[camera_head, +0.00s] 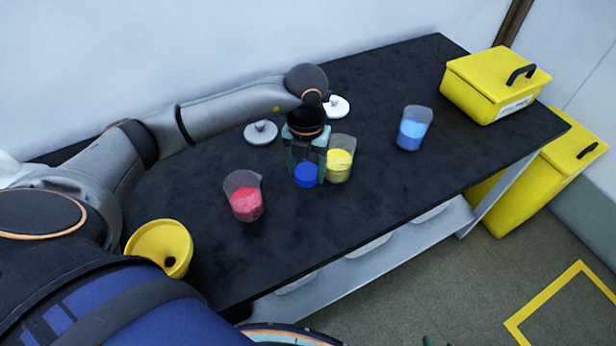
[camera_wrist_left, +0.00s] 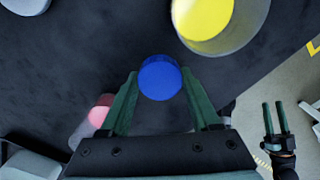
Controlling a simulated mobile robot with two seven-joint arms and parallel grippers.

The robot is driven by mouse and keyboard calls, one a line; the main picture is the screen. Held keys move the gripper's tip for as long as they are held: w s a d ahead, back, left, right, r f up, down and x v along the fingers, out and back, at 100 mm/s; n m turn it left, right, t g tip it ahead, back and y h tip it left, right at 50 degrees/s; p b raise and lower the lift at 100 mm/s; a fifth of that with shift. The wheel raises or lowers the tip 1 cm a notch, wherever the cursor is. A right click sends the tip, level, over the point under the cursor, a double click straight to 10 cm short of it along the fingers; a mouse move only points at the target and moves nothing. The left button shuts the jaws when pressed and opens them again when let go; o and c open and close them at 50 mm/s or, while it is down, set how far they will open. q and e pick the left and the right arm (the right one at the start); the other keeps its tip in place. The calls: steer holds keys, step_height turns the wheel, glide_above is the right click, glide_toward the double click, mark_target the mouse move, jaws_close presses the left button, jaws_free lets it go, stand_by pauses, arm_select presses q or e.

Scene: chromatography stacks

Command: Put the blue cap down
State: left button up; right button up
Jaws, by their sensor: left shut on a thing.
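The blue cap (camera_head: 305,174) is between the fingers of my left gripper (camera_head: 306,180), which is shut on it. In the left wrist view the round blue cap (camera_wrist_left: 160,78) sits at the fingertips, with one green finger on each side. I cannot tell whether its underside touches the black table (camera_head: 385,185). My right gripper (camera_wrist_left: 275,120) shows at the right edge of the left wrist view, its two fingers apart with nothing between them.
A beaker of yellow (camera_head: 340,160) stands close right of my left gripper. A beaker of red (camera_head: 244,197) is at left, a beaker of blue (camera_head: 412,129) at right. White lids (camera_head: 260,133) lie behind. A yellow funnel (camera_head: 160,246) and yellow box (camera_head: 492,88) are at the ends.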

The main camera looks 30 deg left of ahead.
mark_target(308, 181)
arm_select(q)
steer(key=shift+w+f, duration=0.35)
steer(key=shift+f, duration=1.6)
steer(key=shift+f, duration=0.1)
steer(key=shift+f+b, duration=0.25)
steer(key=shift+b, duration=0.2)
steer(key=shift+f, duration=0.1)
steer(key=shift+s+f, duration=0.1)
